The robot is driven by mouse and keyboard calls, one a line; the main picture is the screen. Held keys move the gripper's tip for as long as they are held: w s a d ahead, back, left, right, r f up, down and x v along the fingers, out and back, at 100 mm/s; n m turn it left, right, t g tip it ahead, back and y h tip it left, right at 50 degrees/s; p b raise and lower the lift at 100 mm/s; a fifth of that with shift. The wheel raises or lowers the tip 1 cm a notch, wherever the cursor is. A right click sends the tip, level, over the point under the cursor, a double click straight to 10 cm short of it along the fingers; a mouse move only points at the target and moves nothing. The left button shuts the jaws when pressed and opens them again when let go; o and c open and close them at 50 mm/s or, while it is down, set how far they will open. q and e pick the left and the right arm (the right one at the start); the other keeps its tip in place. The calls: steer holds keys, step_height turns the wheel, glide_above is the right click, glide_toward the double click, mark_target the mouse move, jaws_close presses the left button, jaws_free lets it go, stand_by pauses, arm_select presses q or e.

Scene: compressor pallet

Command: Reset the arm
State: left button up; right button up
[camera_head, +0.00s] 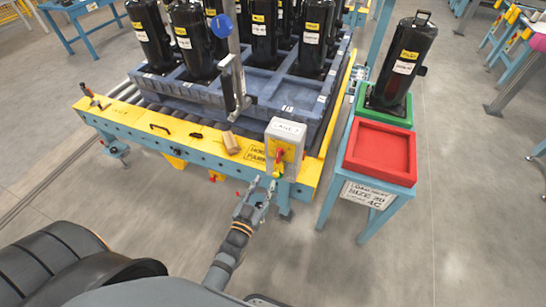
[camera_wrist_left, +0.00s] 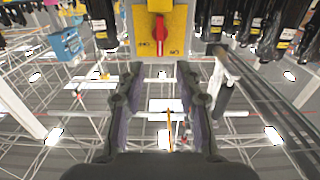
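My left gripper (camera_head: 262,184) is open and empty, its fingertips just below and in front of the grey control box with the red switch (camera_head: 284,151) at the pallet station's front right corner. In the left wrist view the two fingers (camera_wrist_left: 160,70) stand apart with nothing between them. Beyond them the box's yellow face and red switch handle (camera_wrist_left: 160,30) show at the top centre; the fingers look clear of it. My right gripper is not in view.
A blue pallet (camera_head: 180,88) with several black compressors stands on the roller station with a yellow front edge (camera_head: 130,112). At right, a blue stand carries a red tray (camera_head: 381,150) and a green tray (camera_head: 400,116) holding a compressor (camera_head: 402,65). Floor (camera_head: 450,220) at lower right is clear.

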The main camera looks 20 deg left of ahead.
arm_select(q)
steer(key=s+a+f+g, duration=0.1)
steer(key=s+f+g, duration=0.35)
steer(key=f, duration=0.85)
steer(key=s+a+f+g, duration=0.1)
steer(key=s+f+g, duration=0.3)
steer(key=f, duration=0.9)
steer(key=s+a+f+g, duration=0.2)
steer(key=s+f, duration=0.3)
steer(key=s, duration=0.3)
steer(key=s+a+f+g+y, duration=0.1)
steer(key=s+a+f+g, duration=0.2)
steer(key=s, duration=0.6)
steer(key=s+a+f+g, duration=0.3)
steer(key=s+f, duration=0.5)
steer(key=s, duration=0.1)
steer(key=shift+s, duration=0.2)
steer(key=shift+w+f, duration=0.1)
steer(key=shift+a, duration=0.1)
